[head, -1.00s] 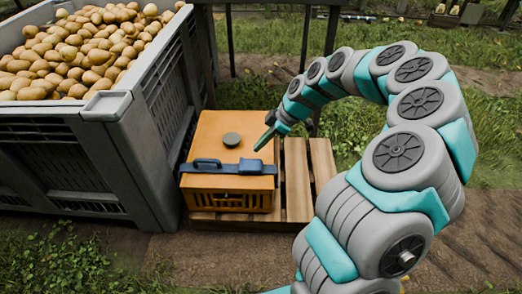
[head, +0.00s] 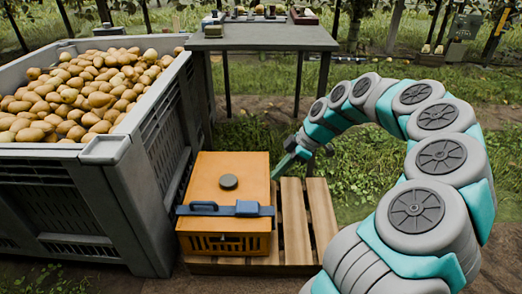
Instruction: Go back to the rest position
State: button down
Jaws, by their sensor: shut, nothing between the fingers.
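My gripper (head: 284,167) is at the end of my grey and teal arm, which arches in from the right. Its fingers are shut and empty. The tip points down and to the left, by the right rear corner of an orange crate (head: 205,172) with a closed lid. I cannot tell whether the tip touches the crate. A blue strap with a buckle (head: 247,208) runs across the crate's lid, and a round dark cap (head: 229,182) sits on top. The crate stands on a wooden pallet (head: 294,225).
A grey table (head: 262,38) with several small items stands behind the crate. Grass and a dirt track lie behind my arm. Posts and trees line the back.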

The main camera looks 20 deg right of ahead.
jog(key=shift+r, duration=0.1)
jog(key=s+a+r+m+g+h+p, duration=0.25)
jog(key=s+a+r+p, duration=0.25)
jog(key=s+a+r, duration=0.7)
jog(key=s+d+m+h+p, duration=0.1)
jog(key=s+m+h+p, duration=0.1)
jog(key=s+m, duration=0.4)
jog(key=s+d+m+g+h+p, duration=0.1)
jog(key=s+m, duration=0.5)
jog(key=s, duration=1)
jog(key=shift+s+d+r+h+p, duration=0.35)
jog(key=shift+d+h+p, duration=0.2)
jog(key=shift+d+p, duration=0.3)
jog(key=shift+a, duration=0.1)
